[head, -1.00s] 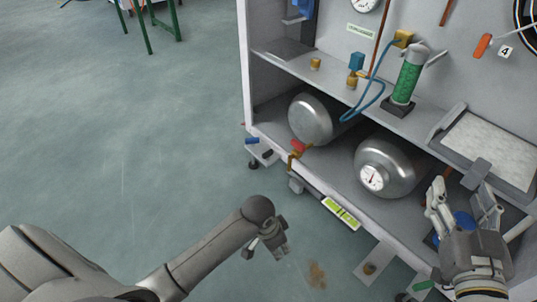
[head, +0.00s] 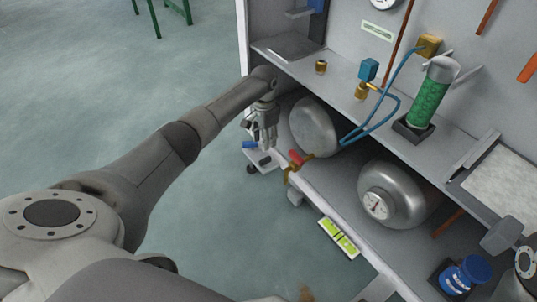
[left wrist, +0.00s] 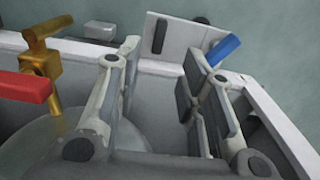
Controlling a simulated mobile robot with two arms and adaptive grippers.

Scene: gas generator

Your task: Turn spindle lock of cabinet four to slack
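A small blue lever (head: 250,144) sits on a white bracket (head: 262,158) at the cabinet's near left corner; I cannot tell for sure whether this is the spindle lock. The lever also shows in the left wrist view (left wrist: 223,50), just beyond the right-hand finger. My left gripper (head: 264,128) hangs fingers down above that corner. In the left wrist view its two fingers (left wrist: 160,65) are apart with nothing between them. A brass valve with a red handle (head: 296,158) is to its right. My right gripper (head: 525,264) is mostly cut off at the right edge.
Two silver tanks (head: 314,128) (head: 398,193) lie on the lower shelf. The upper shelf holds a green cylinder (head: 428,100), a blue hose and brass fittings. A yellow-green level (head: 338,238) is along the cabinet's front edge.

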